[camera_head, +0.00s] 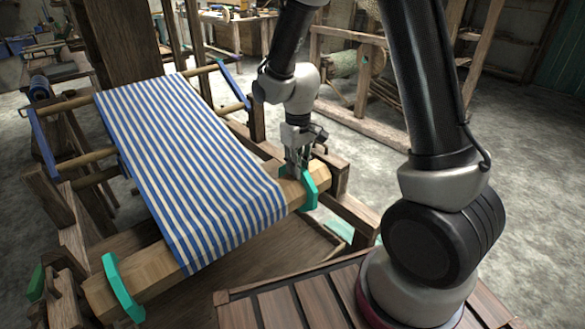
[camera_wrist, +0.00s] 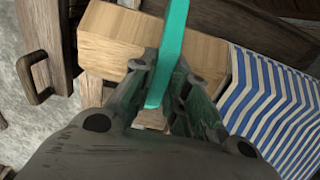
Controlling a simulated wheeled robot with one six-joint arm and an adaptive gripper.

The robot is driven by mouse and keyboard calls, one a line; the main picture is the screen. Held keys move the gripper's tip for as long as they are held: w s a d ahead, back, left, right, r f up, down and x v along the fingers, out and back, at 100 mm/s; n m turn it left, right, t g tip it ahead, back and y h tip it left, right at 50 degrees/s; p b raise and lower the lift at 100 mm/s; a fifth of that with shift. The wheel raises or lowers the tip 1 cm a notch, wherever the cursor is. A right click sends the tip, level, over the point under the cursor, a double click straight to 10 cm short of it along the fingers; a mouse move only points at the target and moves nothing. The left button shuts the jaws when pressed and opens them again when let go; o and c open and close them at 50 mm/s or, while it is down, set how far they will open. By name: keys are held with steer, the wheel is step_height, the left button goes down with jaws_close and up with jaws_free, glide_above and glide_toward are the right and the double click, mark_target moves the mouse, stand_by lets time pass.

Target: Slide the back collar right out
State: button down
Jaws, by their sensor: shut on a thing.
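A teal collar (camera_head: 309,190) sits around the wooden beam (camera_head: 292,192) near its right end. In the wrist view the teal collar (camera_wrist: 171,45) runs down between my fingers, across the pale beam (camera_wrist: 106,38). My gripper (camera_head: 298,172) is at the upper part of this collar and shut on it; in the wrist view the fingers (camera_wrist: 163,105) lie on both sides of it. The fingertips are partly hidden by the collar. Blue and white striped cloth (camera_head: 195,165) lies over the beam; bare wood shows between cloth and collar.
A second teal collar (camera_head: 122,288) is around the beam's left end. Dark loom timbers (camera_head: 347,212) stand close beyond the right end. A slatted wooden surface (camera_head: 305,300) is in front. A dark handle (camera_wrist: 32,78) shows in the wrist view. Open floor (camera_head: 535,170) lies to the right.

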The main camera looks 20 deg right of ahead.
steer(key=shift+w+d, duration=0.25)
steer(key=shift+d, duration=0.35)
steer(key=shift+w+d, duration=0.3)
steer(key=shift+d, duration=0.3)
steer(key=shift+w+d, duration=0.25)
steer(key=shift+d, duration=0.35)
steer(key=c, duration=1.4)
jaws_free()
steer(key=shift+d, duration=0.15)
step_height(320, 180, up, 12)
